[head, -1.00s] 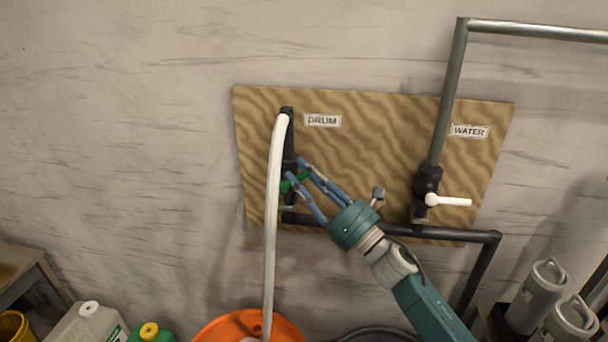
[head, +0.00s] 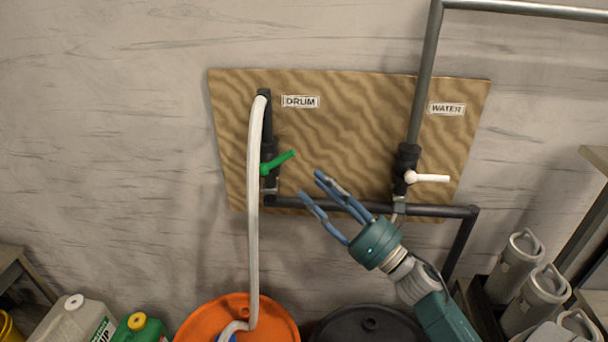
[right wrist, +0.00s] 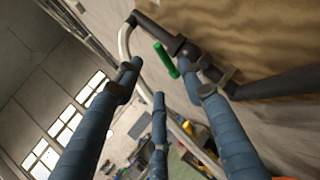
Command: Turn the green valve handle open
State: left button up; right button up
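The green valve handle (head: 278,162) sits on a dark valve body below the DRUM label on the wooden board. It points to the right and slightly up. It also shows in the right wrist view (right wrist: 167,60), ahead of the fingers. My right gripper (head: 318,184) is open and empty, to the right of and a little below the green handle, clear of it. Its blue fingers stand apart in the right wrist view (right wrist: 165,85). My left gripper is in neither view.
A white valve handle (head: 430,178) is under the WATER label at the right. A white hose (head: 254,220) runs down to an orange drum (head: 262,309), just left of the green handle. A dark pipe (head: 335,203) crosses behind my right fingers. Jugs (head: 70,318) and grey canisters (head: 517,262) stand low at the sides.

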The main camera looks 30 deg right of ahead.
jog(key=shift+s+d+f, duration=0.2)
jog(key=shift+s+f, duration=0.05)
jog(key=shift+s, duration=0.2)
